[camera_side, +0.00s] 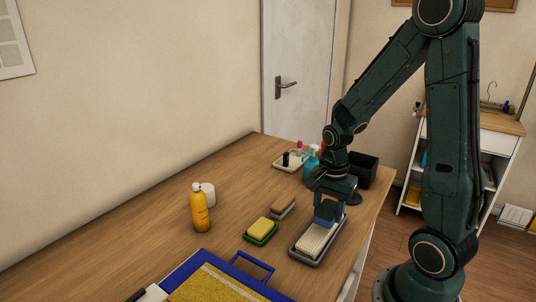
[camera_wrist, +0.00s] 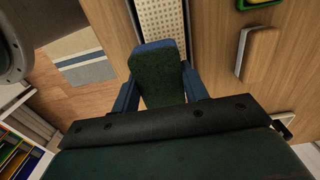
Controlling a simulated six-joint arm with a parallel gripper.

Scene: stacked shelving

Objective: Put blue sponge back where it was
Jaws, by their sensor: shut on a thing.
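The blue sponge (camera_side: 326,212) is held in my gripper (camera_side: 328,198), just above the far end of a grey tray (camera_side: 304,256) with a pale ribbed insert. In the side view I cannot tell whether the sponge touches the tray. In the wrist view the sponge (camera_wrist: 157,77) shows a dark green face and a blue edge, between the two blue fingers of my gripper (camera_wrist: 160,90). The tray's dotted pale insert (camera_wrist: 160,18) lies beyond it.
A yellow sponge (camera_side: 261,227) on a green dish and a grey-brown block (camera_side: 282,207) lie left of the tray. A yellow bottle (camera_side: 200,208) and white cup stand further left. A black box (camera_side: 363,170) and small bottles are behind. A blue-framed board (camera_side: 205,262) lies in front.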

